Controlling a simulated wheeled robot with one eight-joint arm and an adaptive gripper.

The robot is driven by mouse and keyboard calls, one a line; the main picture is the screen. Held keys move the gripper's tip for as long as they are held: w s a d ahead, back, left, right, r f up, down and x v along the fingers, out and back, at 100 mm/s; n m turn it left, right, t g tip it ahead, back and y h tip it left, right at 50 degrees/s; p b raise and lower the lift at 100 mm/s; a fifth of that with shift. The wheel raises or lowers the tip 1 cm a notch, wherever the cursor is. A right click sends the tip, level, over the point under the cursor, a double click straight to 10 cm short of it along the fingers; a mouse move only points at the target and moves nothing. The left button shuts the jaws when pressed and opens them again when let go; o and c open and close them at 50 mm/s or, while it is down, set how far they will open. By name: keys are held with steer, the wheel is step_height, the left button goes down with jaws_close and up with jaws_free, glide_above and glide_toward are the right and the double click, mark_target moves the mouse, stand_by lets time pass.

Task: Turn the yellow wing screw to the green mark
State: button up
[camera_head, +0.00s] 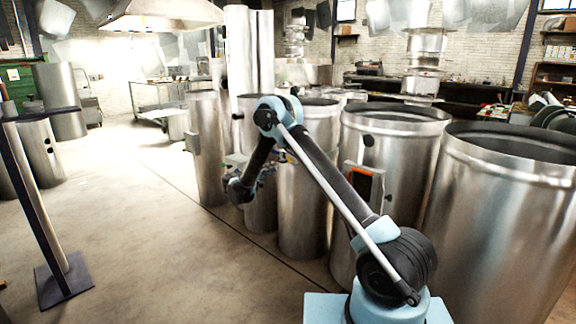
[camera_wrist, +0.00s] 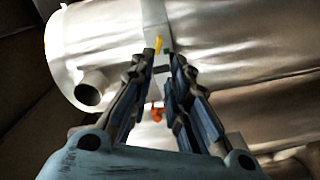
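In the wrist view a small yellow piece (camera_wrist: 158,45), which looks like the wing screw, sits on a grey band (camera_wrist: 155,18) around a shiny metal flue pipe (camera_wrist: 105,42). It shows just beyond the gap between my fingertips. My gripper (camera_wrist: 160,64) is open, with its two fingers on either side of that gap and nothing seen held between them. I cannot tell whether a fingertip touches the yellow piece.
A short pipe stub (camera_wrist: 92,88) sticks out left of my fingers. A small orange-red part (camera_wrist: 157,114) shows between the fingers. Large upright metal pipes (camera_head: 505,215) crowd the right side. A post on a base plate (camera_head: 64,280) stands left, with open floor (camera_head: 150,235) between.

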steer(key=x, duration=1.2)
steer(key=shift+w+d, duration=0.2)
steer(key=shift+w, duration=0.05)
jaws_close()
